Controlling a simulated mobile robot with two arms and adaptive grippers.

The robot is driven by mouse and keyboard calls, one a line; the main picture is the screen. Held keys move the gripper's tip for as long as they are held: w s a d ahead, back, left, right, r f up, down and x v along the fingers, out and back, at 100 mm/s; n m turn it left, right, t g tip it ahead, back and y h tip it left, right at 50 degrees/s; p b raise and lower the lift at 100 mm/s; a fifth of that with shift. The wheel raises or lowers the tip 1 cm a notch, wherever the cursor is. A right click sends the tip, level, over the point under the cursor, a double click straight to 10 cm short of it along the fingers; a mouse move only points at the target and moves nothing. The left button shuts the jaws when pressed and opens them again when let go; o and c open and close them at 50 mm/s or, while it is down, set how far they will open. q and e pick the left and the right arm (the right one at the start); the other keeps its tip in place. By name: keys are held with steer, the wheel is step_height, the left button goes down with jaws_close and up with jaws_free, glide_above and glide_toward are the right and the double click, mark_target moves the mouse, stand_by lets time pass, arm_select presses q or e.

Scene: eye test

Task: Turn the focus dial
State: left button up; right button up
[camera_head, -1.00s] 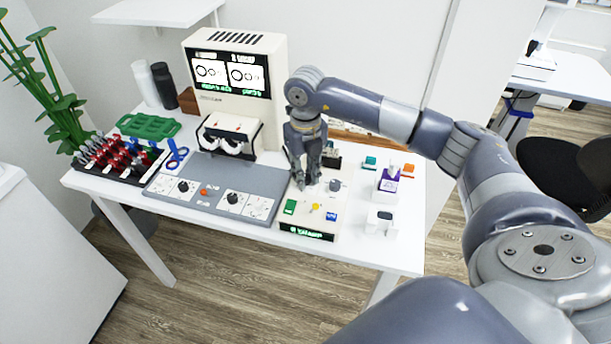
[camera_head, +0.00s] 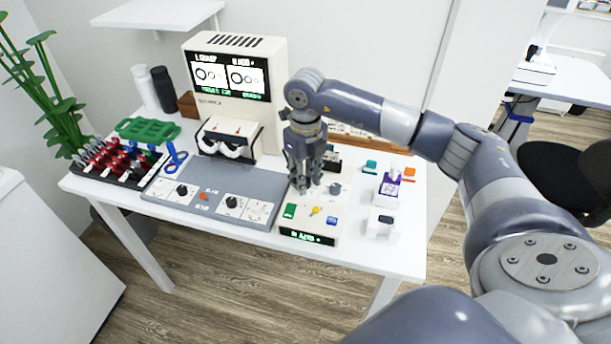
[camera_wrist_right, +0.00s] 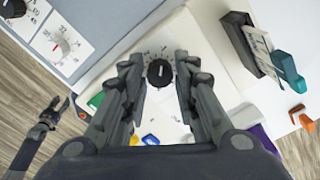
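A round black dial (camera_wrist_right: 159,72) with a pale pointer mark and a printed scale sits on top of the cream control box (camera_head: 308,229). In the right wrist view it lies between the spread fingers of my right gripper (camera_wrist_right: 160,82), which is open and empty above it. In the head view the right gripper (camera_head: 304,186) points down over the box and hides this dial. I cannot read a focus label on it. Two other black dials (camera_head: 182,190) (camera_head: 232,202) sit on the grey panel (camera_head: 243,181). My left gripper (camera_wrist_right: 58,108) shows small at the lower left of the wrist view, fingers apart.
The cream screen unit (camera_head: 273,120) stands behind. A purple-and-white box (camera_head: 389,187) and a white block (camera_head: 381,224) stand at right on the white table (camera_head: 408,239).

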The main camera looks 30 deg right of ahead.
steer(key=shift+o, duration=0.4)
steer(key=shift+r, duration=0.2)
step_height(320, 180, up, 12)
steer(key=shift+f, duration=0.15)
stand_by(0.5)
